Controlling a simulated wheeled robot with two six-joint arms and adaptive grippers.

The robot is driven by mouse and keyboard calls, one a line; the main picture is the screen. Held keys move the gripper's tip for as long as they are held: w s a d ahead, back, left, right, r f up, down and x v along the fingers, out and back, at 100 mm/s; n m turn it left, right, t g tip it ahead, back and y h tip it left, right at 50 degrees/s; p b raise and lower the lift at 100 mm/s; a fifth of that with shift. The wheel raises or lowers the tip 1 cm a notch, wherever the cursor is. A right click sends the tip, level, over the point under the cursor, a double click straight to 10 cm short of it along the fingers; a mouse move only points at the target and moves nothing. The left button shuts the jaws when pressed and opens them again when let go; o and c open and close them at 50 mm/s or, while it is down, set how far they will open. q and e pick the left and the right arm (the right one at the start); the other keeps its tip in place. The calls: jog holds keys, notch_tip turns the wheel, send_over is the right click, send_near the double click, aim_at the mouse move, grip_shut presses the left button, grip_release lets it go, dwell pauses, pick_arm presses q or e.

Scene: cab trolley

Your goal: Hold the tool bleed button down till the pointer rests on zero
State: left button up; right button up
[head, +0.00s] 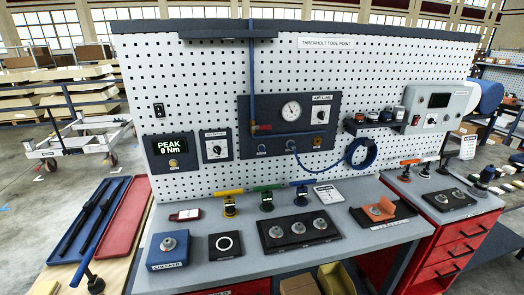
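The air line panel (275,100) is a dark plate on the white pegboard, labelled AIR LINE. It carries a round white gauge (291,110); its pointer is too small to read exactly. Right of the gauge is a small knob or button (321,115). Low on the panel are two round fittings, one at left (262,149) and one at right (291,145), with labels too small to read. I cannot tell which of these is the tool bleed button. A red lever (262,128) sits at the foot of the blue pipe. Neither of my grippers is in view.
A blue hose (361,152) runs from the right fitting to a coil. A PEAK 0 Nm display (171,146) hangs at left. Several coloured-handled tools (266,198) stand on the grey bench (200,218). A black tray with round parts (298,231) lies in front.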

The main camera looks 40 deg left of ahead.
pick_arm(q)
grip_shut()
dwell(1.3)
